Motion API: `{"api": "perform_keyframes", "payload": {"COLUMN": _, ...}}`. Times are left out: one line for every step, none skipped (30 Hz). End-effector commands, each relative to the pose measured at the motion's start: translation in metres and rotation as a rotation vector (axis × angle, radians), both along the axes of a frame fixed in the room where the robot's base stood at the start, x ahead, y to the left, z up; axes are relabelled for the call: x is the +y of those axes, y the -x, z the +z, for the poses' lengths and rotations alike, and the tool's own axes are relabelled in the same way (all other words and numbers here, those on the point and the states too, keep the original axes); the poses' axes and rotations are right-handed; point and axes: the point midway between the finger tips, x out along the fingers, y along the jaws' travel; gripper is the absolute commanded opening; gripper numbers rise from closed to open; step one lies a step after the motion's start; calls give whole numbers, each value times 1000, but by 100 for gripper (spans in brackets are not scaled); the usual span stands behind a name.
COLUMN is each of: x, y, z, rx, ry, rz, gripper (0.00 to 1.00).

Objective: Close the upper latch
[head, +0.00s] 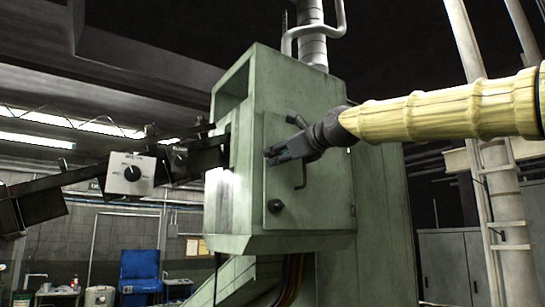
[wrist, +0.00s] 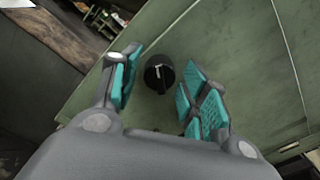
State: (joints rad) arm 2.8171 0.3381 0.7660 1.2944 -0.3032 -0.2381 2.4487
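The green cabinet door (head: 325,205) has a round black lower latch (head: 275,206) near its lower left corner. My gripper (head: 270,155) is above that latch, close to the door's left edge. In the wrist view a round black latch knob (wrist: 159,74) with a pale mark shows between the two teal-padded fingers of my gripper (wrist: 158,88). The fingers are apart, with a gap on both sides of the knob. This looks like the upper latch. In the head view my gripper covers that spot, so its exact position is hidden there.
A dark bent door handle (head: 301,176) is partly hidden behind my gripper. The green machine housing (head: 300,243) surrounds the door. A grey control box (head: 132,174) on a dark rail stands to the left. Air in front of the door's lower part looks free.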

Motion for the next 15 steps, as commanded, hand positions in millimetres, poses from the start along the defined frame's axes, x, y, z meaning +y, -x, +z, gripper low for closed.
{"api": "perform_keyframes", "payload": {"x": 0, "y": 0, "z": 0, "rx": 0, "ry": 0, "rz": 0, "gripper": 30}}
{"api": "perform_keyframes", "payload": {"x": 0, "y": 0, "z": 0, "rx": 0, "ry": 0, "rz": 0, "gripper": 24}}
{"api": "perform_keyframes", "payload": {"x": 0, "y": 0, "z": 0, "rx": 0, "ry": 0, "rz": 0, "gripper": 17}}
{"api": "perform_keyframes", "payload": {"x": 0, "y": 0, "z": 0, "rx": 0, "ry": 0, "rz": 0, "gripper": 12}}
{"api": "perform_keyframes", "payload": {"x": 0, "y": 0, "z": 0, "rx": 0, "ry": 0, "rz": 0, "gripper": 6}}
{"api": "perform_keyframes", "payload": {"x": 0, "y": 0, "z": 0, "rx": 0, "ry": 0, "rz": 0, "gripper": 0}}
{"api": "perform_keyframes", "payload": {"x": 0, "y": 0, "z": 0, "rx": -1, "ry": 1, "rz": 0, "gripper": 0}}
{"api": "perform_keyframes", "payload": {"x": 0, "y": 0, "z": 0, "rx": -1, "ry": 1, "rz": 0, "gripper": 0}}
{"api": "perform_keyframes", "payload": {"x": 0, "y": 0, "z": 0, "rx": -1, "ry": 2, "rz": 0, "gripper": 0}}
{"api": "perform_keyframes", "payload": {"x": 0, "y": 0, "z": 0, "rx": -4, "ry": 6, "rz": 0, "gripper": 0}}
{"api": "perform_keyframes", "payload": {"x": 0, "y": 0, "z": 0, "rx": -9, "ry": 13, "rz": 0, "gripper": 0}}
{"api": "perform_keyframes", "payload": {"x": 0, "y": 0, "z": 0, "rx": -20, "ry": 28, "rz": 0, "gripper": 0}}
{"api": "perform_keyframes", "payload": {"x": 0, "y": 0, "z": 0, "rx": -32, "ry": 44, "rz": 0, "gripper": 0}}
{"api": "perform_keyframes", "payload": {"x": 0, "y": 0, "z": 0, "rx": -46, "ry": 63, "rz": 0, "gripper": 0}}
{"api": "perform_keyframes", "payload": {"x": 0, "y": 0, "z": 0, "rx": -66, "ry": 91, "rz": 0, "gripper": 0}}
